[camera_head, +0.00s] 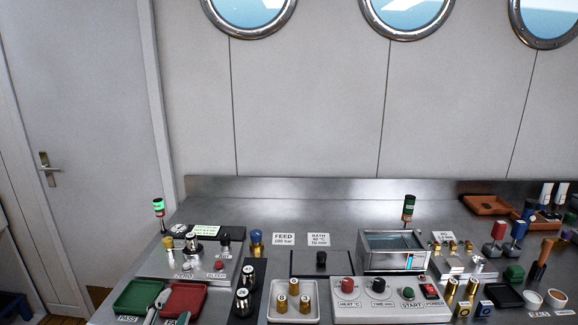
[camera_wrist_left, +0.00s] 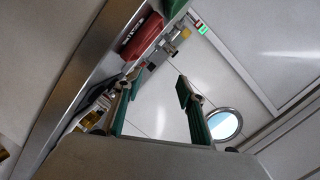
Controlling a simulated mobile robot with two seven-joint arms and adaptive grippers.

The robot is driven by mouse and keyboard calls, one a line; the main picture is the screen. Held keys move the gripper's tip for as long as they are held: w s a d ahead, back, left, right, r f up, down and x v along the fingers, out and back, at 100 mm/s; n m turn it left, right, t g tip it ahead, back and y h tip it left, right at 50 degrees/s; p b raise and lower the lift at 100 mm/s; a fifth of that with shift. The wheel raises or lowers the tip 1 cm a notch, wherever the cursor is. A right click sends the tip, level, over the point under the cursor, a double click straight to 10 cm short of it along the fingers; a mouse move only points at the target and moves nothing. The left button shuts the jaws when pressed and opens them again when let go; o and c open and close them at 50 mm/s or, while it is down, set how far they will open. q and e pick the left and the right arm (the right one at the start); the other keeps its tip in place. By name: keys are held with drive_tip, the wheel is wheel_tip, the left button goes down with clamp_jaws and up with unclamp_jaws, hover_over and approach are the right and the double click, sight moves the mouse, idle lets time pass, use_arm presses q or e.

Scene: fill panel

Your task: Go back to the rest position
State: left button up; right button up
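My left gripper (camera_head: 164,300) shows only in small part at the bottom left of the head view, in front of the green and red trays. In the left wrist view its two fingers (camera_wrist_left: 156,92) with green pads stand wide apart. Nothing is between them but the far wall. My right gripper is not in the head view.
A steel bench (camera_head: 340,205) runs along the wall. On it are a green PASS tray (camera_head: 136,293), a red tray (camera_head: 190,297), a white tray (camera_head: 274,309) with brass cylinders, a water bath (camera_head: 394,240) and a control panel (camera_head: 380,309). The back strip is mostly clear.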

use_arm(q)
drive_tip(key=s+a+f+n+g+y, duration=0.2)
drive_tip(key=s+a+f+g, duration=0.3)
drive_tip(key=s+f, duration=0.4)
drive_tip(key=s+a+f+n+g+y, duration=0.15)
drive_tip(key=s+a+f+g, duration=0.25)
drive_tip(key=s+a+f, duration=0.5)
drive_tip(key=d+f+n+t+h, duration=0.1)
drive_tip(key=d+f+h, duration=0.3)
drive_tip(key=d, duration=0.5)
drive_tip(key=d+f+n+t+h, duration=0.2)
drive_tip(key=d+f+h, duration=0.1)
drive_tip(key=d+f, duration=0.4)
drive_tip(key=shift+w+d+f+t+h, duration=0.25)
drive_tip(key=shift+d+t+h, duration=0.15)
drive_tip(key=shift+d, duration=0.75)
